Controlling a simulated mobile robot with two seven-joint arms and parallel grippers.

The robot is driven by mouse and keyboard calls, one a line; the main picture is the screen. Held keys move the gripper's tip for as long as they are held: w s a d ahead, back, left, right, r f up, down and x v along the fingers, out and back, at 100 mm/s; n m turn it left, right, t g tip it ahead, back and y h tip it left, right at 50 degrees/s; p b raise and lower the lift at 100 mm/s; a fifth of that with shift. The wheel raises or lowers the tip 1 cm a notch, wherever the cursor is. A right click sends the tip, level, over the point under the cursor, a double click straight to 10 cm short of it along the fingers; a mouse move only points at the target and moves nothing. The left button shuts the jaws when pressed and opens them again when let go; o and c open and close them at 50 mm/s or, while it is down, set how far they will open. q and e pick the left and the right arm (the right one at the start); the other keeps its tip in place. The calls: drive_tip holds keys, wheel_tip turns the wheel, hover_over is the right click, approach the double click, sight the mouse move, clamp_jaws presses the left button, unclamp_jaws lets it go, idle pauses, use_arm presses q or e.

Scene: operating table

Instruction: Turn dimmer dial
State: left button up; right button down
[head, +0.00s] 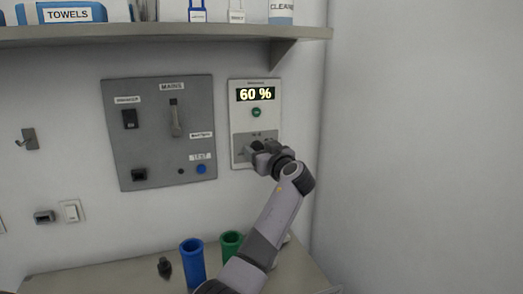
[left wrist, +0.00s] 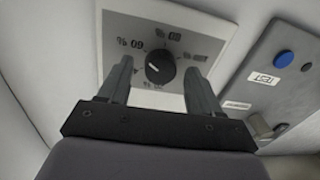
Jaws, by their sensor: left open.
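The dimmer panel (head: 263,97) is a light plate on the wall with a lit display reading 60 %, a green round button (head: 256,112) and a grey dial area below. In the left wrist view the black dimmer dial (left wrist: 161,68) has a white pointer mark on its left side, toward the upside-down 60 % label. My left gripper (head: 258,150) is at the lower part of the panel and covers the dial in the head view. Its fingers are open, one on each side of the dial; I cannot tell whether they touch it. My right gripper is not in view.
Left of the dimmer is a grey mains panel (head: 150,150) with switches and a blue button (head: 201,169). A shelf (head: 150,33) juts out above. Below, a counter (head: 95,278) holds blue (head: 192,262) and green (head: 230,240) cups. The wall at right is bare.

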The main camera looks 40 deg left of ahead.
use_arm(q)
drive_tip(key=c, duration=1)
drive_tip(key=shift+c, duration=0.2)
drive_tip(key=shift+f+m, duration=0.1)
drive_tip(key=shift+m, duration=0.2)
drive_tip(key=shift+m+b, duration=0.5)
drive_tip(key=shift+m, duration=1)
drive_tip(key=m, duration=0.3)
drive_tip(key=shift+m, duration=0.3)
drive_tip(key=shift+m+p, duration=0.3)
drive_tip(key=shift+m, duration=2.1)
drive_tip(key=shift+t, duration=0.4)
